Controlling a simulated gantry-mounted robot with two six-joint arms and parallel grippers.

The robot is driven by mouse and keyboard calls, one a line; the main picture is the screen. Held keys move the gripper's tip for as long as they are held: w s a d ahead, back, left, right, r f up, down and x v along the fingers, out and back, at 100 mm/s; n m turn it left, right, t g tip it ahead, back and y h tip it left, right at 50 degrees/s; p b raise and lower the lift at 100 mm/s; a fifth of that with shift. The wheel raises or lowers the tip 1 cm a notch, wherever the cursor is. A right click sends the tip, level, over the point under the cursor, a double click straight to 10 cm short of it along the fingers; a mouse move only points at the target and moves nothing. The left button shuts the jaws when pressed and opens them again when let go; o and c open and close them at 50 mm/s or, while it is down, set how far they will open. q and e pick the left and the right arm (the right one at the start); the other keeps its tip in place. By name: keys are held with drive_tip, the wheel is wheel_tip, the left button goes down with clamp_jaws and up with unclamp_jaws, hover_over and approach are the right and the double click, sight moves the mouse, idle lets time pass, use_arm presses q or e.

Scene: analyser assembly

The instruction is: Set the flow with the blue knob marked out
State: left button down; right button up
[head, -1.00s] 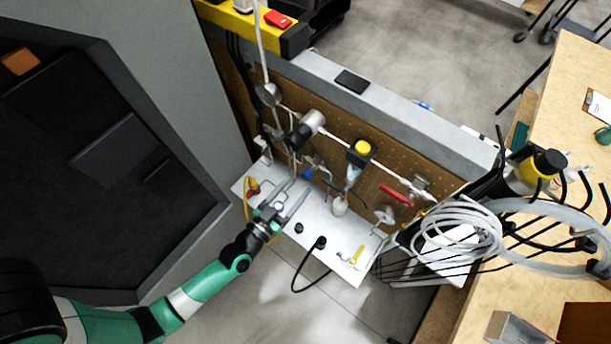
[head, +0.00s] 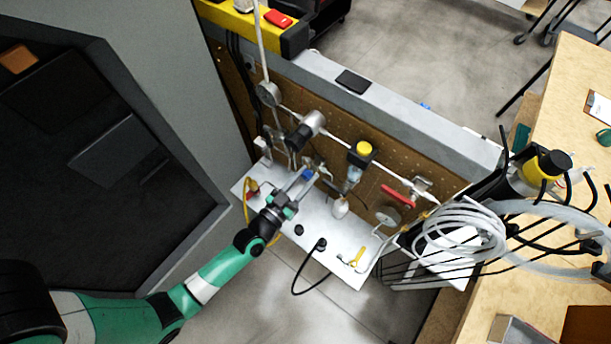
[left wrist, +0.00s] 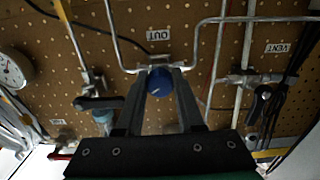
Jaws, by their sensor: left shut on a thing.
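The blue knob (left wrist: 160,82) sits on thin metal tubing on the brown pegboard, below a white label (left wrist: 158,35) reading OUT, which appears upside down in the left wrist view. My left gripper (left wrist: 161,76) is shut on the blue knob, one finger on each side of it. In the head view the blue knob (head: 307,173) shows as a small blue spot at the tips of my left gripper (head: 303,177). The fingers hide part of the knob. My right gripper is not in view.
A VENT label (left wrist: 277,48) and a black-handled valve (left wrist: 262,92) are to the right in the wrist view. A gauge (left wrist: 12,70) is at left. A white shelf (head: 325,245) with a black cable lies below the pegboard. Coiled tubing (head: 460,232) stands at right.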

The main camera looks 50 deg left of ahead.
use_arm(q)
drive_tip(key=shift+n, duration=1.7)
drive_tip(key=c, duration=0.5)
unclamp_jaws()
drive_tip(key=p+v, duration=0.1)
drive_tip(key=v, duration=1)
drive_tip(key=shift+s+d, duration=0.1)
drive_tip(key=shift+s, duration=0.25)
